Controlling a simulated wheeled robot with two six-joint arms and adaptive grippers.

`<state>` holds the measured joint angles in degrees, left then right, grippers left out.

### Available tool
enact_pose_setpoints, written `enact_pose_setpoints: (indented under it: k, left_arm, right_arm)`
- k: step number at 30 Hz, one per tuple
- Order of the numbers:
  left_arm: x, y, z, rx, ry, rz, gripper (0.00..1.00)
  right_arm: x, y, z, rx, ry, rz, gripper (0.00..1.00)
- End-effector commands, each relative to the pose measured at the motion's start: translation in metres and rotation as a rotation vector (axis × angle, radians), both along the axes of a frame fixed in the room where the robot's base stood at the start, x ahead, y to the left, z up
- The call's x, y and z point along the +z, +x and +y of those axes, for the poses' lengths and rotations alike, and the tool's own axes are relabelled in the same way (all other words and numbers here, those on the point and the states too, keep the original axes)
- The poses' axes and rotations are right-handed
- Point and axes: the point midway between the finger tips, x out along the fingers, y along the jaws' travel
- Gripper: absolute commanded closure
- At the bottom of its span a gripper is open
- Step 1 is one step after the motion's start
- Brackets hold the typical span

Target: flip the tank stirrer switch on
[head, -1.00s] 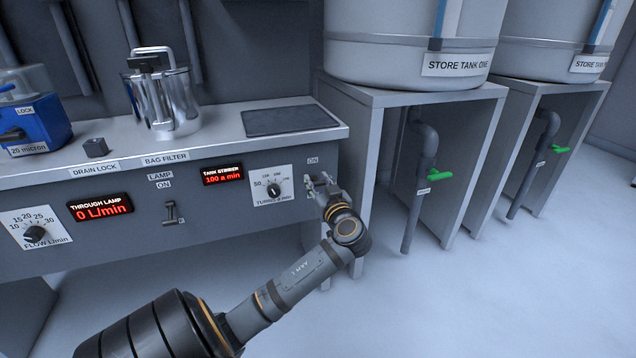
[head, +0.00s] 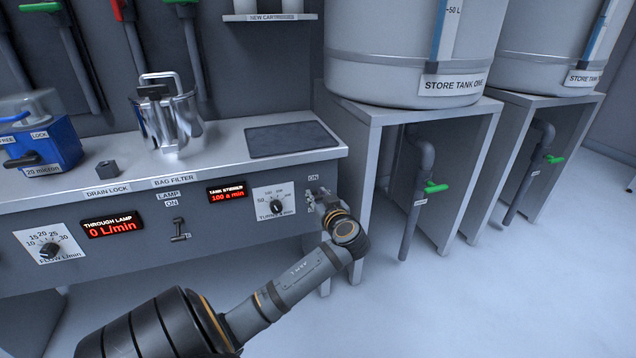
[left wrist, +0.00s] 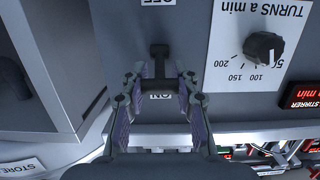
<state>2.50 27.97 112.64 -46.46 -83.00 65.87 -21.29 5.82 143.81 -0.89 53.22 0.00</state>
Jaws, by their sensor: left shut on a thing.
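The tank stirrer switch (left wrist: 158,52) is a dark lever on the grey panel at the right end of the bench. In the left wrist view, which is upside down, OFF shows at the top edge and ON shows between my fingers. My left gripper (left wrist: 159,76) is shut on the switch lever; in the head view the gripper (head: 319,197) covers most of it. I cannot tell clearly which way the lever leans. The tank stirrer display (head: 227,193) reads 100 a min in red. My right gripper is not in view.
The turns dial (head: 275,205) is close beside the switch, to its left. The lamp switch (head: 180,231) and through lamp display (head: 112,224) sit further left. A store tank stand (head: 372,200) is close on the right. The floor in front is clear.

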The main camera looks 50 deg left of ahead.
Motion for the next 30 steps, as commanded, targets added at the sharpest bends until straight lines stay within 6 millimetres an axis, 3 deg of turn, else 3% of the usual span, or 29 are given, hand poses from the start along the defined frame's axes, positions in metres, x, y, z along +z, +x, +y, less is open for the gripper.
enact_pose_setpoints:
  k: [2,3,8,19,30]
  left_arm:
    - [0.000,0.000,0.000,-0.001,0.000,-0.001,1.00]
    - [0.000,0.000,0.000,-0.001,0.000,-0.001,0.65]
    - [0.000,0.000,0.000,-0.001,0.000,-0.001,0.45]
    - [0.000,-0.002,-0.007,-0.002,-0.003,-0.002,0.45]
    - [0.011,-0.032,-0.078,-0.002,-0.010,-0.003,0.45]
  right_arm:
    - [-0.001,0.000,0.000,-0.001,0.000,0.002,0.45]
    - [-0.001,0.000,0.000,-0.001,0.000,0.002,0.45]
    - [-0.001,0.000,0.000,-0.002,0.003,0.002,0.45]
    - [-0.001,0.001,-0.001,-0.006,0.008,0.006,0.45]
    - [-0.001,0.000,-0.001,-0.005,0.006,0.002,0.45]
